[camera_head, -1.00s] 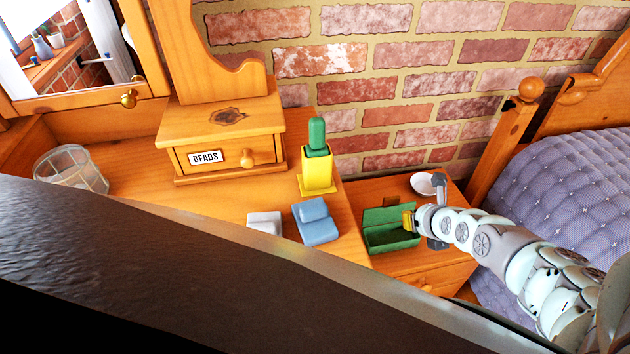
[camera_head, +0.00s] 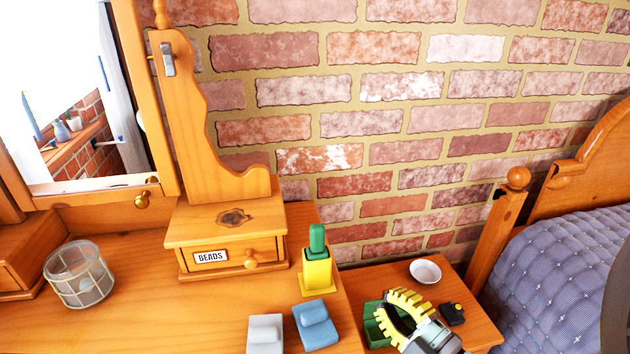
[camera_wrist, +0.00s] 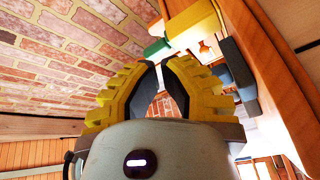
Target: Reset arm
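My gripper (camera_head: 387,305), with yellow ribbed fingers, is raised over the nightstand at the lower right of the head view. It hides much of the green box (camera_head: 372,326) behind it. In the wrist view the curved fingers (camera_wrist: 160,66) point up with a gap between their tips and nothing held. The rest of my arm is mostly below the head picture's edge.
On the nightstand are a white bowl (camera_head: 425,271) and a small black object with a yellow top (camera_head: 452,314). The dresser holds a yellow holder with a green piece (camera_head: 317,268), a blue item (camera_head: 315,325), a grey item (camera_head: 265,334), a glass container (camera_head: 79,276) and the BEADS drawer (camera_head: 232,256).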

